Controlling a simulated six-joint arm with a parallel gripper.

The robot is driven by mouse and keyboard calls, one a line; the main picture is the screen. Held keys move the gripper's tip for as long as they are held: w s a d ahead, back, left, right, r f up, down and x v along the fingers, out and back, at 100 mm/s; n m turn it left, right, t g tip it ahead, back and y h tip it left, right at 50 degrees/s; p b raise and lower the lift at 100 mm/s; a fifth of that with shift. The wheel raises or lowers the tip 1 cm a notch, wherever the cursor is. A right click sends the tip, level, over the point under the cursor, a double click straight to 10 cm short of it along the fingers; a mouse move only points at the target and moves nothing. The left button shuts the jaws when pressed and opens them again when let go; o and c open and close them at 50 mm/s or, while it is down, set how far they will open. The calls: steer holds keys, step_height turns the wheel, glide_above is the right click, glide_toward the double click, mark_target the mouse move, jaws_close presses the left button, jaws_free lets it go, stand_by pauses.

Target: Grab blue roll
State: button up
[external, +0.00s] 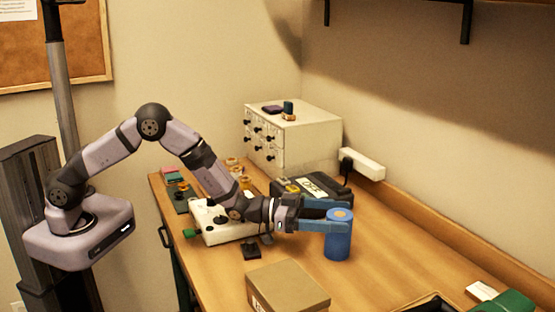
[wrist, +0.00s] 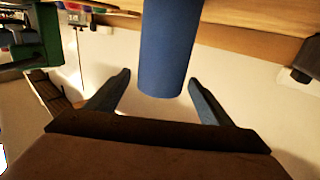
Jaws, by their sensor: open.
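My gripper (external: 335,208) is at the upper part of the roll, coming from the left. In the wrist view my gripper (wrist: 160,92) is open, with one finger on each side of the roll and visible gaps on both sides. Whether a finger touches the roll cannot be told from the external view.
A cardboard box (external: 287,288) sits in front of the roll on the table. A black case (external: 312,189) and a white drawer cabinet (external: 293,138) stand behind. A white device (external: 222,222) lies under my arm. The table right of the roll is clear.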

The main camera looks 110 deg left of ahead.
steer(key=shift+f, duration=0.35)
steer(key=shift+w+a+p, duration=0.2)
steer(key=shift+w+p, duration=0.2)
steer(key=shift+w, duration=0.85)
steer(key=shift+w+a+p, duration=0.15)
steer(key=shift+w+p, duration=0.25)
steer(key=shift+w, duration=0.85)
steer(key=shift+r, duration=0.1)
steer(key=c, duration=1.2)
